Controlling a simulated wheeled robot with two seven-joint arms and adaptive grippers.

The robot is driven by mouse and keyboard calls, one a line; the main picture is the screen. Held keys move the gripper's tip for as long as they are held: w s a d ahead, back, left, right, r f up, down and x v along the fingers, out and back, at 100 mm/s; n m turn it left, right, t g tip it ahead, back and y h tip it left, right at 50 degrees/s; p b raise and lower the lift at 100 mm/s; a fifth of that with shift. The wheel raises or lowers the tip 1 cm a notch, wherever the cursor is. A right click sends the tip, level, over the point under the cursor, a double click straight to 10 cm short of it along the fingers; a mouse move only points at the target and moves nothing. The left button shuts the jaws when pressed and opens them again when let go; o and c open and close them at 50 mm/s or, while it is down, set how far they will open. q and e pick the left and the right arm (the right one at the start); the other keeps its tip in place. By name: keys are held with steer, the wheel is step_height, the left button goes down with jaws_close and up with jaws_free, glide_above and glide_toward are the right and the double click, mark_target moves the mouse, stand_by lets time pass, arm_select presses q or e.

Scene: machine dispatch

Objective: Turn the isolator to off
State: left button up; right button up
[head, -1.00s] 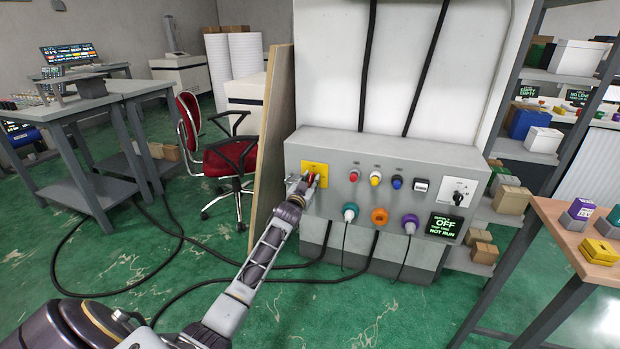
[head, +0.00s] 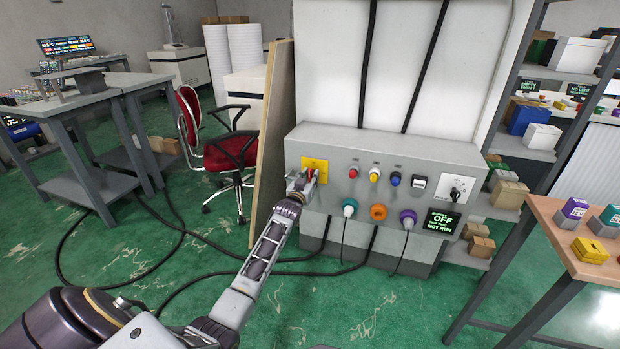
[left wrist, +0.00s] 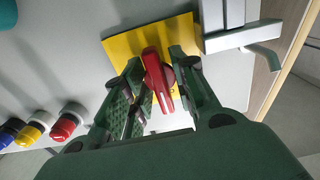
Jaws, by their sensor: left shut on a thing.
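The isolator is a red handle (left wrist: 157,80) on a yellow plate (head: 321,165) at the left end of the grey machine panel (head: 340,143). In the left wrist view the yellow plate (left wrist: 120,46) lies behind the handle. My left gripper (head: 303,181) is at the isolator, its fingers (left wrist: 160,88) on either side of the red handle and shut on it. The gripper partly hides the handle in the head view. A small screen (head: 441,222) on the panel reads OFF and NOT RUN. My right gripper is not in view.
A key switch (head: 457,190) is at the panel's right. A wooden board (head: 273,130) and red chair (head: 215,150) stand left. A table (head: 570,240) is at right.

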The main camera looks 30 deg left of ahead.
arm_select(q)
steer(key=shift+f, duration=0.15)
steer(key=o, duration=0.7)
steer(key=shift+v, duration=6.05)
